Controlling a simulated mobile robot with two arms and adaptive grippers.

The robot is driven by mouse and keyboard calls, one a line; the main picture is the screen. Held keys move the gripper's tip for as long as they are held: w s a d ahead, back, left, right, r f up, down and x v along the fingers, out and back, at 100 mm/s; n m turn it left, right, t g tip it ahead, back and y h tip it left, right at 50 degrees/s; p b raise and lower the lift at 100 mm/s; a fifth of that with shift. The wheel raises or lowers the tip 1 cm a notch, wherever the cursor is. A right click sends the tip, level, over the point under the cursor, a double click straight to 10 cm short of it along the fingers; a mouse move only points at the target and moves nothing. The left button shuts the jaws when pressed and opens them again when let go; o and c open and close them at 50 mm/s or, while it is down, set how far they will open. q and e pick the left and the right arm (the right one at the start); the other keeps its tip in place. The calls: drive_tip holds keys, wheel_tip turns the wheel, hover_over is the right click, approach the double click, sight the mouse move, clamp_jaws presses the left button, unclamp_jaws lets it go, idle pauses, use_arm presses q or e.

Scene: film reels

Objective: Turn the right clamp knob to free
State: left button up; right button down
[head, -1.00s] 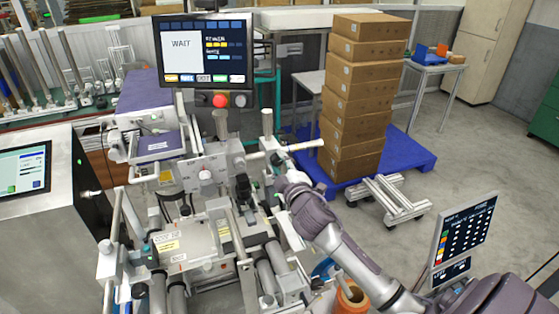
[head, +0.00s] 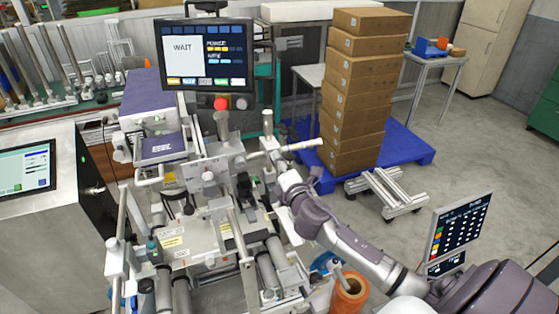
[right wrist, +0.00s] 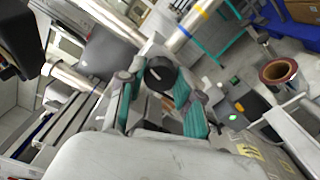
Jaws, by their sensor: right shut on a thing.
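The right clamp knob (right wrist: 160,74) is a dark round knob with a pale line mark, seen in the right wrist view between the teal-padded fingers of my right gripper (right wrist: 158,88). The fingers are shut on it, one on each side. In the head view my right gripper (head: 273,192) reaches in from the right to the right side of the machine (head: 205,245). There my wrist hides most of the fingers and the knob. My left gripper is not in view.
A monitor (head: 204,55) reading WAIT stands behind the machine, above a red button (head: 220,103). A pale shaft (head: 303,145) sticks out to the right above my wrist. Stacked cartons (head: 352,110) stand on a blue pallet (head: 410,150). An orange-brown reel (head: 350,292) sits below my forearm.

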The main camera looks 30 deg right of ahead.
drive_tip(key=shift+n+p, duration=0.35)
drive_tip(key=shift+n, duration=0.85)
drive_tip(key=c, duration=0.8)
unclamp_jaws()
drive_tip(key=shift+o, duration=0.2)
drive_tip(key=v, duration=1.2)
